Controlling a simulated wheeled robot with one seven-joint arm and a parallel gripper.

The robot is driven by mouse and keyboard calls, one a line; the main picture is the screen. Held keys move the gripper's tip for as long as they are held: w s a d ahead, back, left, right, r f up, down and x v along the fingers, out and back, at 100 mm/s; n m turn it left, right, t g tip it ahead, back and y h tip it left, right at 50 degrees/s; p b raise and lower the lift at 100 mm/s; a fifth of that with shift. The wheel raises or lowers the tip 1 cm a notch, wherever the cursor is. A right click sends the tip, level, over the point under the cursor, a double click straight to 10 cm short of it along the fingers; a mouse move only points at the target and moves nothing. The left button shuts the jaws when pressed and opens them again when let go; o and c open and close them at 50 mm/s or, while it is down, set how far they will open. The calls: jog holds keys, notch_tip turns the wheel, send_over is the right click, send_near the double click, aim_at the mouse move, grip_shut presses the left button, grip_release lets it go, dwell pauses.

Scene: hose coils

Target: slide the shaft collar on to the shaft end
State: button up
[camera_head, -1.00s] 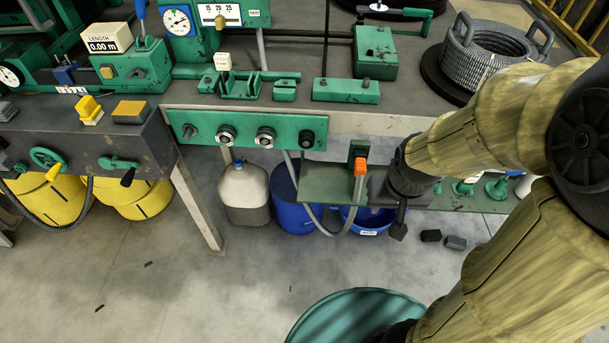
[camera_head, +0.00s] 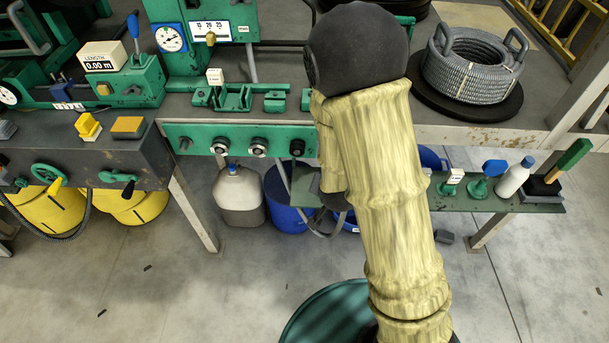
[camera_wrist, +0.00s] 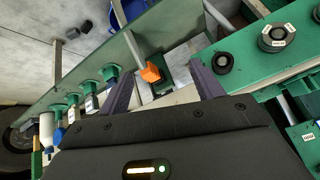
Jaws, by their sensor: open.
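Several round fittings sit in a row on the green front panel (camera_head: 205,134) in the head view. They are a thin stub (camera_head: 185,143), two metallic ringed fittings (camera_head: 220,146) and a black knob-like one (camera_head: 297,148). In the wrist view a black ring-like fitting (camera_wrist: 223,63) and a larger labelled round fitting (camera_wrist: 277,38) show at the right. I cannot tell which is the collar and which the shaft end. My gripper (camera_wrist: 158,65) is open, its two dark fingers apart, with an orange-topped piece (camera_wrist: 151,74) in view between them. My arm hides the gripper in the head view.
A green lower shelf (camera_head: 455,203) holds a white bottle (camera_head: 513,178) and a green-handled brush (camera_head: 568,160). A hose coil (camera_head: 473,68) lies on the bench at right. A jug (camera_head: 240,195) and a blue bucket (camera_head: 285,200) stand below. Floor at lower left is mostly open.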

aim_at(298, 151)
jog(key=w+a+t+y, duration=0.1)
jog(key=w+a+t, duration=0.3)
jog(key=a+t, duration=0.2)
jog(key=shift+a+n+t+y, duration=0.3)
jog(key=shift+a+n+y, duration=0.1)
jog(key=shift+a, duration=0.45)
dwell(0.5)
jog(key=w+b, duration=0.1)
jog(key=b, duration=0.2)
jog(key=shift+a+f, duration=0.1)
jog(key=shift+f, duration=0.05)
jog(key=b, duration=0.2)
jog(key=w+b, duration=0.1)
jog(key=b, duration=0.1)
jog(key=shift+f, duration=0.25)
jog(key=shift+r+x, duration=0.2)
jog(key=shift+x, duration=5.55)
jog(key=shift+w, duration=0.1)
